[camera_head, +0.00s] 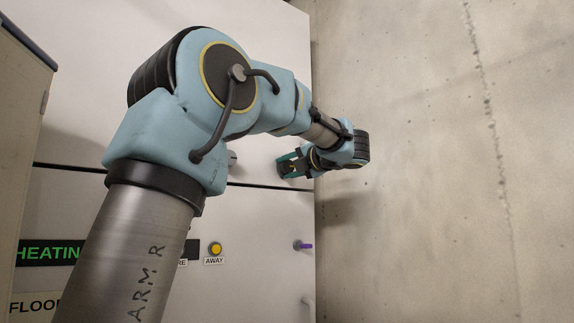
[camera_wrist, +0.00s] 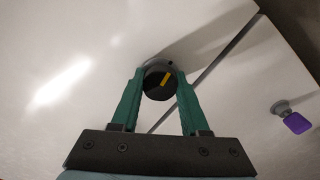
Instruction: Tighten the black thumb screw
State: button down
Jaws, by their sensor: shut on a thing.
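The black thumb screw (camera_wrist: 158,84) sits on the white cabinet front in the wrist view, round and dark with a yellow mark on its face. A grey collar shows behind it. My gripper (camera_wrist: 160,82) has green fingers, one on each side of the screw, and is shut on it. In the head view my gripper (camera_head: 287,167) is at the cabinet front near its right edge, just above the dark seam. The screw is too small there to make out clearly.
The white cabinet (camera_head: 270,215) ends at a bare concrete wall (camera_head: 430,150) on the right. A purple-handled knob (camera_head: 304,246) sticks out below my gripper and also shows in the wrist view (camera_wrist: 296,122). A yellow button (camera_head: 215,248) is above an "AWAY" label.

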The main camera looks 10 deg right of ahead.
jog(key=shift+m, duration=0.5)
jog(key=shift+c, duration=2)
grip_release()
jog(key=b+v, duration=0.2)
jog(key=v, duration=0.8)
jog(key=shift+s+d, duration=0.2)
jog(key=shift+s, duration=0.15)
